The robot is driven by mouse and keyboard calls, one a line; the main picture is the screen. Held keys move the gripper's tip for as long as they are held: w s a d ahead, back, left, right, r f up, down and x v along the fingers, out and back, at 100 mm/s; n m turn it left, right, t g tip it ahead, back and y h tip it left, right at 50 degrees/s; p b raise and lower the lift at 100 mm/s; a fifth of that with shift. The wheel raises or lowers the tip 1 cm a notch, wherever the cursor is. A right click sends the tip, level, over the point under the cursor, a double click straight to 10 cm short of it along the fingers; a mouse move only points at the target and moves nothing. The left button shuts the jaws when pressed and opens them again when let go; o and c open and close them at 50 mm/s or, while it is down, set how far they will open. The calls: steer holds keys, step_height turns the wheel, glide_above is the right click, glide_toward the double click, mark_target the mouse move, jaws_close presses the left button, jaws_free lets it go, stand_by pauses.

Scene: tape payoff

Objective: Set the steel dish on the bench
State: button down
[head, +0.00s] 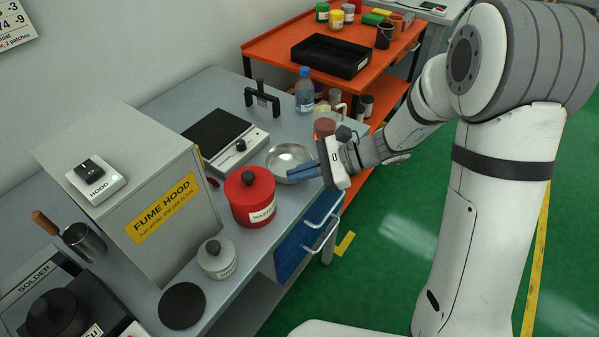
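The steel dish (287,155) is a shallow, shiny round bowl near the right edge of the grey bench (230,92). It looks level. My gripper (296,174) has blue fingers that reach in from the right across the dish's near rim. The fingers lie close together and look shut on that rim, which they partly hide. I cannot tell whether the dish's underside touches the bench or hangs just above it.
A red lidded pot (250,196) stands close to the dish at front left. A hotplate (226,139) is left of it. A blue-capped bottle (304,92) and several jars stand behind. A fume hood (130,190) and a grey lidded pot (217,259) are further left.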

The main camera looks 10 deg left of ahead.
steer(key=c, duration=1.6)
jaws_free()
steer(key=shift+c, duration=0.2)
steer(key=shift+r, duration=0.1)
steer(key=v, duration=1.2)
steer(key=s+d+r+n+t+h, duration=0.2)
steer(key=s+d+n+t+h, duration=0.3)
steer(key=s+d+n+h, duration=0.7)
steer(key=shift+s+d+r+h+p, duration=0.3)
steer(key=shift+s+d+h, duration=0.2)
steer(key=shift+s+d, duration=0.95)
steer(key=shift+w+d, duration=0.1)
steer(key=shift+w, duration=0.05)
